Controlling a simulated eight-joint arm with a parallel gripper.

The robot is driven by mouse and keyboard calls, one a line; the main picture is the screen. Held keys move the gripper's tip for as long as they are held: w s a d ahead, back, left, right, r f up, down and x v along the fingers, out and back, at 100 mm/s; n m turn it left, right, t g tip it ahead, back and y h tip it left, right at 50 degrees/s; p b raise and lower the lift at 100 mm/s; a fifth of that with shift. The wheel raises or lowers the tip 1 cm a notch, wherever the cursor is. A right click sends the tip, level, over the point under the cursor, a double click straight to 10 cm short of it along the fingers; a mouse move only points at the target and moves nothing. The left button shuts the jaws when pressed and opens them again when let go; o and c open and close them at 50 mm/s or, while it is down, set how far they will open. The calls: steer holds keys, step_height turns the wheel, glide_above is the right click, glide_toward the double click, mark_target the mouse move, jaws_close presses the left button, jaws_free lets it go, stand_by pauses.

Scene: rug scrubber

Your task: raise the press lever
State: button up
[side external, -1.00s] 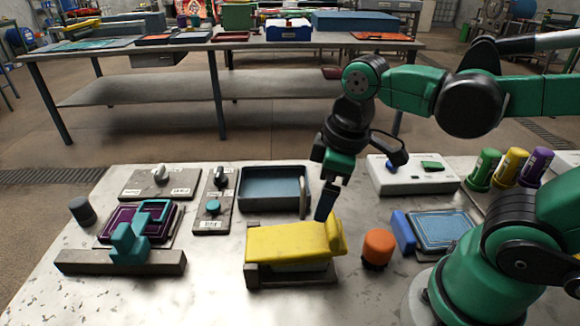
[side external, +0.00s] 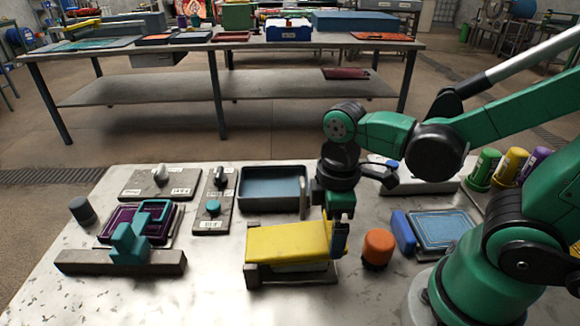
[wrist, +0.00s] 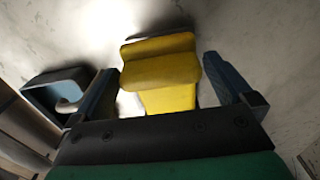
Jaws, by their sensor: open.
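The press lever is a yellow slab (side external: 288,240) on a dark grey base (side external: 292,277), in the middle front of the table. It lies nearly flat over the base. Its raised lip at the right end shows in the wrist view as a yellow bar (wrist: 160,62). My gripper (side external: 338,245) points down at the lever's right end. In the wrist view my gripper (wrist: 165,85) is open, with one blue finger on each side of the yellow end. Gaps show between the fingers and the yellow. I cannot tell the exact height of the fingertips against the lip.
An orange knob (side external: 379,246) stands just right of the lever. A blue-grey tray (side external: 273,188) sits behind it. A blue block (side external: 403,230) and a blue pad (side external: 442,230) lie further right. A teal stamp (side external: 130,240) on a grey bar is at the left.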

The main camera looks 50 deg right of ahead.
mark_target(293, 240)
jaws_close()
steer(key=shift+r, duration=0.1)
steer(key=shift+w+a+r, duration=0.2)
steer(key=shift+a+r, duration=0.05)
steer(key=shift+r, duration=0.25)
steer(key=shift+w+a+r, duration=0.2)
steer(key=shift+r, duration=0.3)
steer(key=w+a+r, duration=0.1)
steer(key=r, duration=0.1)
steer(key=w+a+r, duration=0.2)
steer(key=shift+w+a+r, duration=0.1)
steer(key=w+a+r, duration=0.1)
steer(key=w+a, duration=0.5)
steer(key=shift+w+a+r, duration=0.25)
steer(key=shift+w+a, duration=0.05)
